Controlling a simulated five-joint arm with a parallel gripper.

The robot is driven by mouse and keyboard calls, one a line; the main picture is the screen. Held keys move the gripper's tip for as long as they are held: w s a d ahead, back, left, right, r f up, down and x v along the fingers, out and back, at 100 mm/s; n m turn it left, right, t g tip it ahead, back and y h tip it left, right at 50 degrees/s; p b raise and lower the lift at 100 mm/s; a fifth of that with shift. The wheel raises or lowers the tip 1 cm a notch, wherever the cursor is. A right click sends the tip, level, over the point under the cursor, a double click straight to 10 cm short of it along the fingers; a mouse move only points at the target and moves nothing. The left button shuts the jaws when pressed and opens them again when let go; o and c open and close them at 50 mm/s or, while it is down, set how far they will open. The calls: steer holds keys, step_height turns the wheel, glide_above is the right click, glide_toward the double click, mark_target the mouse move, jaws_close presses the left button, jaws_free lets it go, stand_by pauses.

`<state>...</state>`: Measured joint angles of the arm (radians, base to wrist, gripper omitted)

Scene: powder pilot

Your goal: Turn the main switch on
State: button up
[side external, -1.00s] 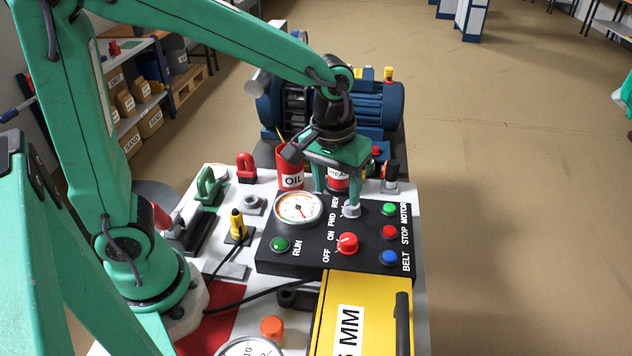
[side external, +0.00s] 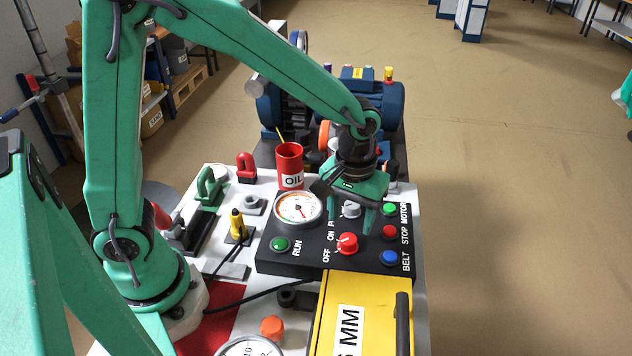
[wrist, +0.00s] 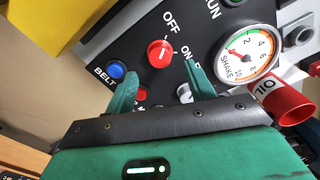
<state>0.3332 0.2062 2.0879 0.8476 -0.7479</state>
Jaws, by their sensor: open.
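The main switch is a red knob (side external: 347,243) on the black control panel (side external: 300,262), with OFF and ON printed beside it. It also shows in the wrist view (wrist: 160,53), with a pale mark on its face; I cannot tell for sure which label the mark points at. My gripper (side external: 351,216) is open and tilted above the panel, just behind the red knob. In the wrist view the gripper's two green fingers (wrist: 162,73) are apart, with the knob beyond their tips and nothing between them.
A grey selector knob (side external: 350,209) sits close by the fingers. Green, red and blue buttons (side external: 389,257) line the panel's right side. A gauge (side external: 298,207) and a red OIL cup (side external: 290,165) stand at left. A yellow box (side external: 360,310) adjoins the panel's front.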

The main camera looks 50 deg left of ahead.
mark_target(349, 238)
steer(key=shift+f, duration=2.55)
steer(key=c, duration=1)
steer(key=shift+o, duration=0.2)
steer(key=shift+m, duration=0.4)
steer(key=m, duration=0.6)
steer(key=shift+r, duration=0.1)
steer(key=m, duration=0.3)
steer(key=shift+m, duration=2.1)
